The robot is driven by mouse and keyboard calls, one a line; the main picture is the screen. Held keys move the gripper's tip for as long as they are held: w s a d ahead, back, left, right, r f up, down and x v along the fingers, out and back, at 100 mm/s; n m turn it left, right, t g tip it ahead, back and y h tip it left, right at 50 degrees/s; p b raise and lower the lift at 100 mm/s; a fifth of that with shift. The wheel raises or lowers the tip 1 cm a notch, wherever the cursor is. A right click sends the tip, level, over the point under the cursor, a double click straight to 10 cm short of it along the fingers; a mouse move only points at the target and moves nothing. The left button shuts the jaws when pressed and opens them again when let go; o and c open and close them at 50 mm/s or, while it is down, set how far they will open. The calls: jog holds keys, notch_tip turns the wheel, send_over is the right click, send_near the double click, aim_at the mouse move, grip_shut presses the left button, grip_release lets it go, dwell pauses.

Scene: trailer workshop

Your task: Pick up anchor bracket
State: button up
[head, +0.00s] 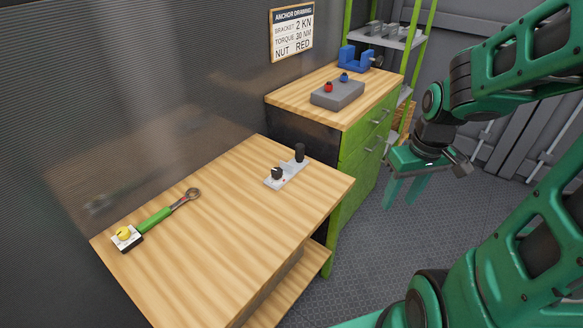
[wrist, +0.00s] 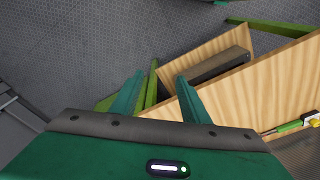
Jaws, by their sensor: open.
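I cannot tell for sure which thing is the anchor bracket. Several grey bracket-like pieces (head: 384,29) stand on the upper shelf of the green rack, at the back of the head view. A small light grey plate with two black knobs (head: 286,175) lies on the near wooden table. My gripper (head: 403,192) is open and empty, pointing down over the floor to the right of the table and the green cabinet. In the wrist view its two fingers (wrist: 158,88) are spread apart with nothing between them.
The near table (head: 230,215) also bears a green-handled wrench (head: 155,220). The green cabinet (head: 360,150) bears a grey block with red and blue knobs (head: 337,94) and a blue vise (head: 355,58). A wall sign (head: 292,31) hangs above. Floor right of the cabinet is clear.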

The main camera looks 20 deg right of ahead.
aim_at(281, 173)
jog(key=w+a+f+n+t+y, duration=0.1)
jog(key=w+a+f+n+y, duration=0.1)
jog(key=w+a+f, duration=0.2)
jog(key=w+a+f+n+t+y, duration=0.2)
jog(key=w+a+f, duration=0.3)
jog(key=w, duration=0.4)
jog(key=w+a+f+n+t+y, duration=0.2)
jog(key=w+a+f+n, duration=0.2)
jog(key=w+a, duration=0.2)
jog(key=shift+w+f, duration=0.25)
jog(key=shift+w, duration=0.15)
jog(key=w+t, duration=0.1)
jog(key=w, duration=0.1)
jog(key=w+a+t, duration=0.1)
jog(key=w, duration=0.1)
jog(key=w+t+y, duration=0.1)
jog(key=t, duration=0.1)
jog(key=shift+w+a+m, duration=0.3)
jog(key=shift+w+a, duration=0.05)
jog(key=shift+w, duration=0.05)
jog(key=shift+w+d+m+t, duration=0.2)
jog(key=shift+w+m+t, duration=0.3)
jog(key=shift+w, duration=0.4)
jog(key=x, duration=1)
jog(key=shift+w+a, duration=0.15)
jog(key=shift+w, duration=0.1)
grip_shut()
jog(key=shift+r, duration=0.1)
